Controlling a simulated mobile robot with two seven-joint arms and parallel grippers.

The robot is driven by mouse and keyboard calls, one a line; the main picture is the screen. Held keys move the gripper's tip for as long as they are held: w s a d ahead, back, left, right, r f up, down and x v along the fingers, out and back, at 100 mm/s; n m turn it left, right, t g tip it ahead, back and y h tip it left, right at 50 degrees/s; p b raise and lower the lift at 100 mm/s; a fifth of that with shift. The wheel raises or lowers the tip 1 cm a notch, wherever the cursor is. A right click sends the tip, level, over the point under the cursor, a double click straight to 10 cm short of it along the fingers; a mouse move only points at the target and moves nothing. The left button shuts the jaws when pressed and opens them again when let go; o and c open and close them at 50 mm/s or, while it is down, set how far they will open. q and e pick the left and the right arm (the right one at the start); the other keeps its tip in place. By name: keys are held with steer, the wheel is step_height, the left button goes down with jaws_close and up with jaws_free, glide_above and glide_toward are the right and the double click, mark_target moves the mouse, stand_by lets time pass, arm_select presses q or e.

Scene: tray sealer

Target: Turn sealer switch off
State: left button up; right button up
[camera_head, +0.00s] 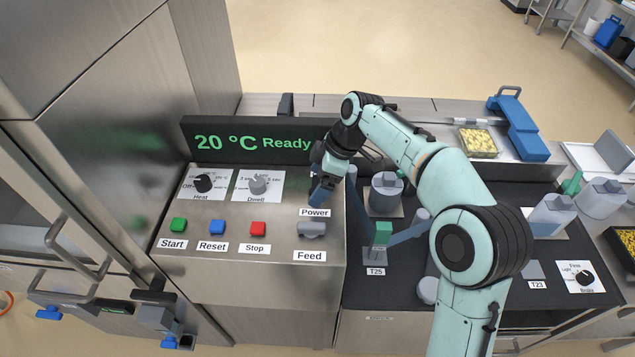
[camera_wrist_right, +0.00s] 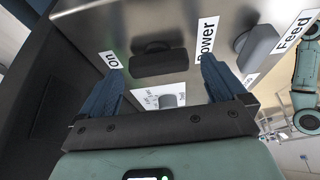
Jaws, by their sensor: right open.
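The sealer's control panel (camera_head: 215,270) is brushed metal. Its display (camera_head: 255,141) reads "20 °C Ready" in green. My right gripper (camera_head: 320,192) is just above the Power label (camera_head: 314,212) and hides the power switch in the head view. In the right wrist view, the dark power switch (camera_wrist_right: 158,62) sits between the On label and the Power label (camera_wrist_right: 207,42). There my right gripper (camera_wrist_right: 160,80) is open, with one blue finger toward each side of the switch. I cannot tell whether a finger touches it. My left gripper is not in view.
The grey Feed switch (camera_head: 312,229) is close to the gripper. Green Start (camera_head: 178,225), blue Reset (camera_head: 217,227) and red Stop (camera_head: 258,229) buttons lie to the left, below the Heat knob (camera_head: 203,183) and Dwell knob (camera_head: 258,184). A filled tray (camera_head: 478,141) stands at the back right.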

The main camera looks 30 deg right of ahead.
steer(key=shift+w+a+f, duration=0.1)
steer(key=shift+w+f, duration=0.05)
steer(key=shift+f, duration=0.15)
steer(key=c, duration=1.1)
steer(key=shift+o, duration=0.2)
